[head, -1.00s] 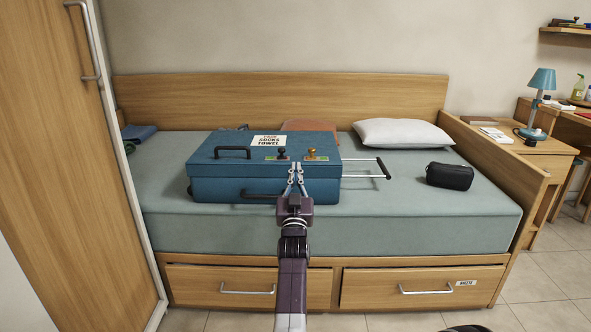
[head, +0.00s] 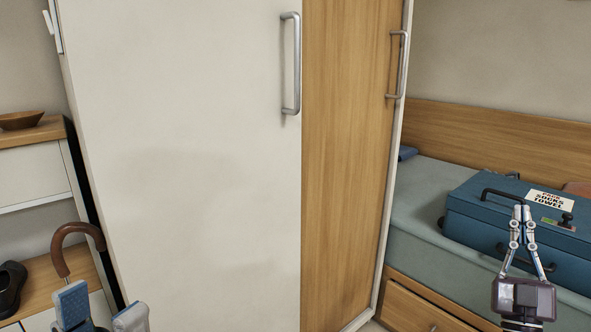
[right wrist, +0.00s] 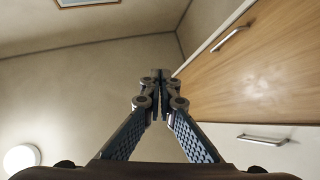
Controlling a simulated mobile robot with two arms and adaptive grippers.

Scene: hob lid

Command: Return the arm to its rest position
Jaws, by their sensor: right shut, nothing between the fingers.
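My right gripper (head: 521,212) stands upright at the lower right of the head view. Its fingertips are together with nothing between them. It overlaps the front of the blue suitcase (head: 468,222) in the picture; I cannot tell the distance between them. In the right wrist view the closed fingertips (right wrist: 157,80) point up towards the wall and ceiling. My left gripper (head: 102,308) shows at the bottom left of the head view, its two fingers apart and empty. Its lower part is cut off by the frame.
A tall white cabinet door (head: 190,180) and a wooden door (head: 345,170) fill the middle. The suitcase lies on the bed (head: 405,215). At left, a shelf unit (head: 28,190) holds a bowl (head: 22,120), with a hooked brown handle (head: 58,250) and a dark shoe (head: 10,287).

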